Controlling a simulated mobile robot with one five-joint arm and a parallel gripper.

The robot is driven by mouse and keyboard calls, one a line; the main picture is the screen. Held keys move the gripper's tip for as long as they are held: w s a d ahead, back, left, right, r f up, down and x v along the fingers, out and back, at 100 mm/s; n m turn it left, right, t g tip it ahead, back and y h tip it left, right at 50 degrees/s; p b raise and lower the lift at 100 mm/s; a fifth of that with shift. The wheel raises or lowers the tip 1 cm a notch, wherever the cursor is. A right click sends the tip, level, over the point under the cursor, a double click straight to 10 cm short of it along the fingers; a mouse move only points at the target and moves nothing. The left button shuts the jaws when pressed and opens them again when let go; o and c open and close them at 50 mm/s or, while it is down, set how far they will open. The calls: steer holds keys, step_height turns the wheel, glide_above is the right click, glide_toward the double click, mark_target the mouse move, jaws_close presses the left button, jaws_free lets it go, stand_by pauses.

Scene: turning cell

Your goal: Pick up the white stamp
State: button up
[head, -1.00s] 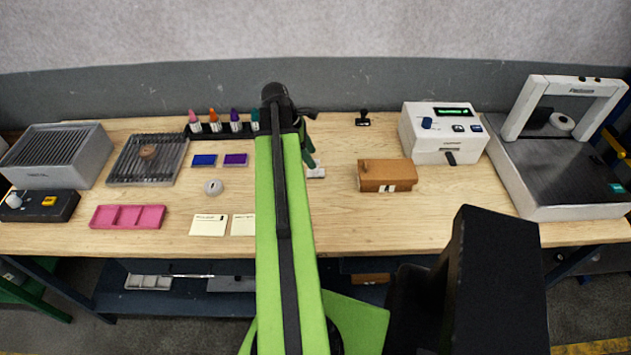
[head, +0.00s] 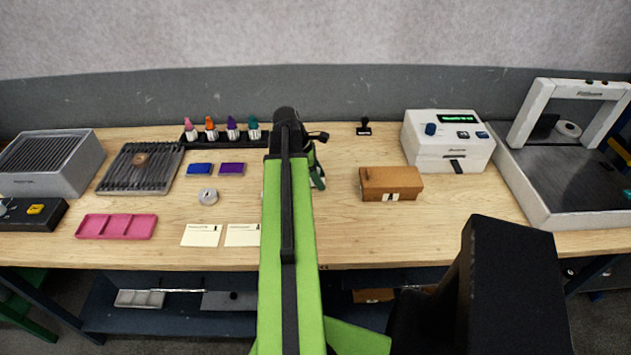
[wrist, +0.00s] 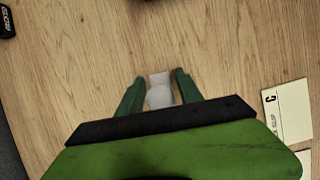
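The white stamp (wrist: 160,91) shows in the wrist view between the two green fingers of my gripper (wrist: 160,84). It has a pale rounded near part and a flatter block at its far end. The fingers stand on either side of it and look apart, with narrow gaps, so my gripper seems open around it. In the head view my gripper (head: 318,172) is low over the middle of the table, partly behind my arm, and the stamp is hidden there.
A brown box (head: 391,184) stands to the right of my gripper, with a black stamp (head: 364,127) behind it. Paper cards (head: 202,235), a grey round item (head: 208,196) and ink pads (head: 200,169) lie to the left. A white machine (head: 447,140) stands at back right.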

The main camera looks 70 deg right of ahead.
jaws_close()
